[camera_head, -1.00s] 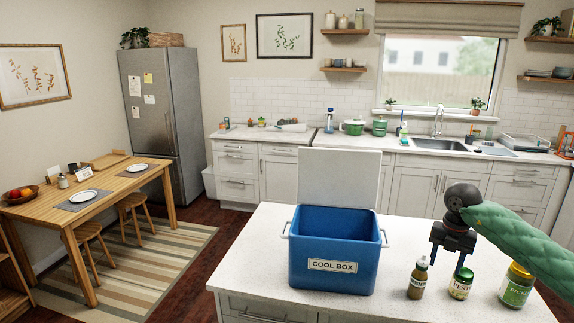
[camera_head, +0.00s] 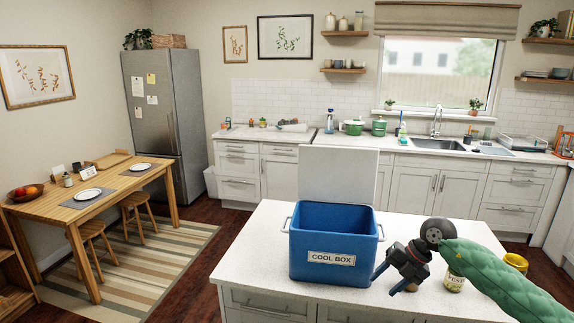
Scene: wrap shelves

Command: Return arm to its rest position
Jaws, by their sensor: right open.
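My right gripper (camera_head: 385,284) is open over the island counter, its fingers pointing down and left, just right of the blue cool box (camera_head: 331,258). No object shows between its fingers. My right arm, in a green quilted sleeve, comes in from the lower right. A small brown bottle (camera_head: 411,287) is mostly hidden behind the gripper; I cannot tell whether they touch. A pesto jar (camera_head: 454,283) stands under the arm, partly covered. The yellow lid of another jar (camera_head: 516,262) shows behind the sleeve. My left gripper is not in view.
The cool box lid (camera_head: 338,176) stands open upright at the back. The white island counter (camera_head: 250,262) is bare left of the box. A sink counter runs along the back wall. A dining table (camera_head: 120,186) and fridge (camera_head: 163,120) stand at the left.

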